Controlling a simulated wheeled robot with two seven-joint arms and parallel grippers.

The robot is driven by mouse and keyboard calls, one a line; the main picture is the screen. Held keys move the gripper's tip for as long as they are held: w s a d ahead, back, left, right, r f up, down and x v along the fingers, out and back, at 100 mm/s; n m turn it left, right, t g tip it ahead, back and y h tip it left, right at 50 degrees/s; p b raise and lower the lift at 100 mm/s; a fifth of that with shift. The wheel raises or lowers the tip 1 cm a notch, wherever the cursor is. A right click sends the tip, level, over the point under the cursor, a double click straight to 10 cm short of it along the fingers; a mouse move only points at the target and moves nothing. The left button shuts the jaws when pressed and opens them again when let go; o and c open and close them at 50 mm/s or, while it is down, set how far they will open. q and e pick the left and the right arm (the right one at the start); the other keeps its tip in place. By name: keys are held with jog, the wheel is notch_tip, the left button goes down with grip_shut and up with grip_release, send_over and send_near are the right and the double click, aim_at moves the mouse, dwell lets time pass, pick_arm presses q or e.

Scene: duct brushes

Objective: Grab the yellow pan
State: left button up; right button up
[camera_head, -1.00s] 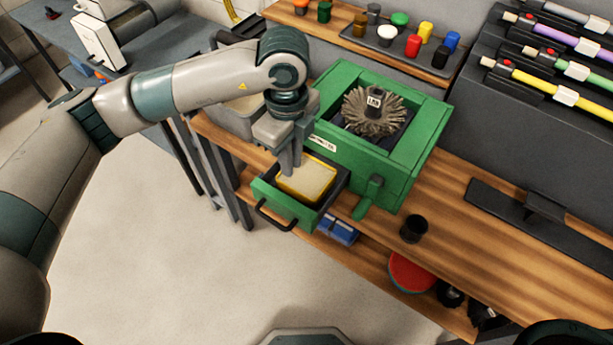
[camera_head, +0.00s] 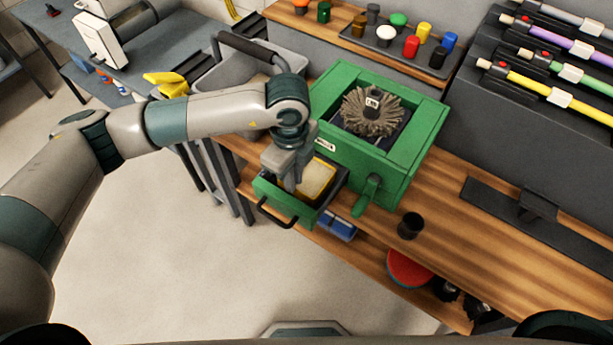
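The yellow pan (camera_head: 321,178), with a pale inside and a yellow rim, sits in the pulled-out green drawer (camera_head: 283,207) at the front of the green box. My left gripper (camera_head: 291,187) points down into the drawer at the pan's left side. Its fingers hide that side of the pan. I cannot tell whether the fingers are closed on the rim or stand apart. My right gripper is not in view.
The green box (camera_head: 427,135) holds a round bristly brush (camera_head: 372,111). A green crank (camera_head: 368,195) sticks out right of the drawer. A black cup (camera_head: 410,226) stands on the wooden bench. A grey bin (camera_head: 207,75) is behind my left arm.

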aim_at(307, 177)
pick_arm(q)
notch_tip(307, 177, down, 4)
jog(key=shift+d+r+p, duration=0.1)
jog(key=shift+p, duration=0.85)
jog(key=shift+f, duration=0.35)
jog(key=shift+c, duration=0.4)
grip_shut()
jog(key=shift+r, duration=0.15)
